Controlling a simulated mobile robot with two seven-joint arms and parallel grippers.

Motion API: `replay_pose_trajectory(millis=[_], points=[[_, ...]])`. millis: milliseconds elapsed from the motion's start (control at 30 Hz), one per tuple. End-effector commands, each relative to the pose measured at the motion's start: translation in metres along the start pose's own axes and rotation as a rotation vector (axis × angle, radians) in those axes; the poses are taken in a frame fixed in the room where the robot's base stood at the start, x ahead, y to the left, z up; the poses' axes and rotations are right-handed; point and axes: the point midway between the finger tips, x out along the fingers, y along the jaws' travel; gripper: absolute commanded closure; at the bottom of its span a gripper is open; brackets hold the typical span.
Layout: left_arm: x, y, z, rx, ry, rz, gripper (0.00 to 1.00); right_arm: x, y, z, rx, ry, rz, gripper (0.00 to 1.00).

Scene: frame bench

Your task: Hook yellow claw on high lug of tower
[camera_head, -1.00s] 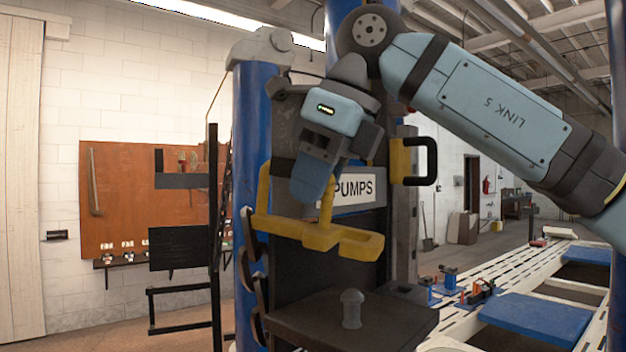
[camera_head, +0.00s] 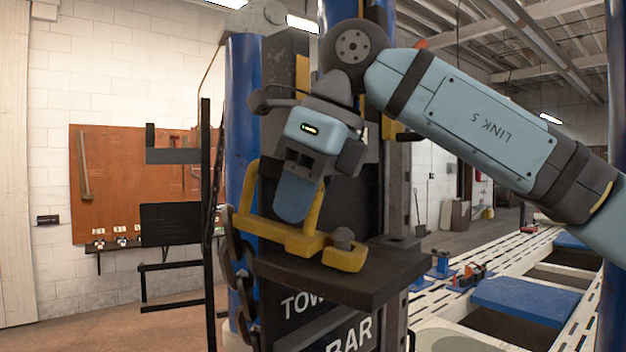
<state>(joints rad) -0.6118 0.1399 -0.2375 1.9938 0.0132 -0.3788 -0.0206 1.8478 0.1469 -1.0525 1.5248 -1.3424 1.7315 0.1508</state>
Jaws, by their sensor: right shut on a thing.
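The yellow claw (camera_head: 288,237) hangs from my right gripper (camera_head: 293,205), which is shut on it, pointing down. My left gripper is not in view.
A chain (camera_head: 242,268) hangs at the shelf's left side. A black rack frame (camera_head: 206,200) stands further left. A blue post (camera_head: 243,130) rises behind the claw. A white slotted frame with a blue pad (camera_head: 520,298) lies at the right.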

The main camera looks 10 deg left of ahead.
Motion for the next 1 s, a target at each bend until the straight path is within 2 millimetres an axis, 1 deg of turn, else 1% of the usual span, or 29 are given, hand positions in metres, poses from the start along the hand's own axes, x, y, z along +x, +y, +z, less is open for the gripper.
replay_pose_trajectory(millis=[33, 333, 367, 400, 467, 500, 767, 867, 1000], points=[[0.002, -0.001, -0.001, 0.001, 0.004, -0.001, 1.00, 0.002, -0.005, -0.001, 0.015, -0.006, -0.006, 1.00], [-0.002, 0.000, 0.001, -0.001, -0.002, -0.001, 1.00, -0.002, -0.007, 0.000, 0.019, -0.011, -0.009, 1.00], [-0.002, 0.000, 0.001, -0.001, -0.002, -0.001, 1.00, -0.003, -0.007, 0.000, 0.019, -0.011, -0.010, 0.71], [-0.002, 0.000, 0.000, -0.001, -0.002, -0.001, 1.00, -0.003, -0.007, 0.000, 0.020, -0.011, -0.010, 0.62], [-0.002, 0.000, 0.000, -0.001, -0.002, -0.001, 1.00, -0.003, -0.007, 0.000, 0.019, -0.011, -0.010, 0.48], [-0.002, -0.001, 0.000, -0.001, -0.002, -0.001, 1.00, -0.003, -0.007, 0.000, 0.019, -0.010, -0.010, 0.46], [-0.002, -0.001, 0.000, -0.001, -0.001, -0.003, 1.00, -0.003, -0.007, -0.001, 0.017, -0.007, -0.009, 0.46], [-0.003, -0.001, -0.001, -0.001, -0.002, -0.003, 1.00, -0.007, -0.007, 0.000, 0.017, -0.007, -0.009, 0.46], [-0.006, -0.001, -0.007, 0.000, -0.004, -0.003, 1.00, -0.020, -0.006, 0.001, 0.015, -0.008, -0.009, 0.46]])
